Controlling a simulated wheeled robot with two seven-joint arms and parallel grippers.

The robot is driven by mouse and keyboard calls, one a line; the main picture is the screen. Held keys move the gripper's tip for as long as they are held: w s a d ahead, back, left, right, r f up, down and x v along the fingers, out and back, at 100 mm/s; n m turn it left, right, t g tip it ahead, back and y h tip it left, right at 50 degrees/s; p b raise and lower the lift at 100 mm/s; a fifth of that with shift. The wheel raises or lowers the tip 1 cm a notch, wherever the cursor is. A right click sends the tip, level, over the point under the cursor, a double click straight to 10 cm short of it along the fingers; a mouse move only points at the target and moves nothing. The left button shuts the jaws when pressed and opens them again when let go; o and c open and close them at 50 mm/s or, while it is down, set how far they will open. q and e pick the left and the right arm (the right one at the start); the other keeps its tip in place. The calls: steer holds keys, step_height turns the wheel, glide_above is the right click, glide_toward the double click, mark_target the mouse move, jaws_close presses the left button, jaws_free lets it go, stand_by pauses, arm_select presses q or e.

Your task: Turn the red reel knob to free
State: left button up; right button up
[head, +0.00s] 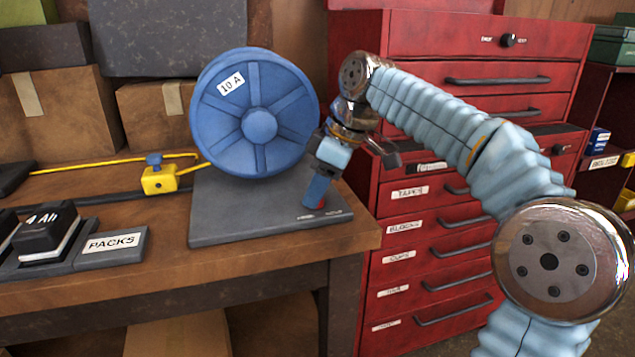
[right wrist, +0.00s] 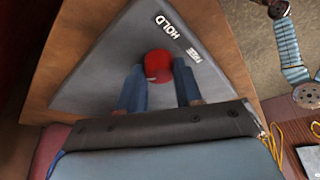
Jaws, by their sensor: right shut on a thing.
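The red reel knob (right wrist: 158,66) sits on the grey base plate (right wrist: 105,75), between the blue fingers of my right gripper (right wrist: 160,80) in the right wrist view. My right gripper (head: 317,195) points down over the front right of the base plate (head: 240,215) in the head view and is shut on the knob. Only a sliver of the red knob (head: 320,205) shows there. A label (right wrist: 178,38) reading HOLD and FREE lies beside the knob. The pointer's setting is too small to tell. The blue reel (head: 260,125) marked 10 A stands upright behind. My left gripper is not in view.
A yellow block (head: 160,180) on a yellow cord is left of the reel. A black pack (head: 45,228) sits on a tray labelled PACKS at the bench's left. A red drawer cabinet (head: 450,50) stands close on the right. Cardboard boxes (head: 65,110) stand at the back.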

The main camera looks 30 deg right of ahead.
steer(key=n+g, duration=0.1)
steer(key=n, duration=0.2)
steer(key=n+y, duration=0.1)
steer(key=n, duration=0.2)
steer(key=shift+w+d+g, duration=0.1)
steer(key=shift+w+g, duration=0.05)
steer(key=shift+g, duration=0.25)
stand_by(0.3)
steer(key=o, duration=1)
steer(key=shift+r, duration=0.15)
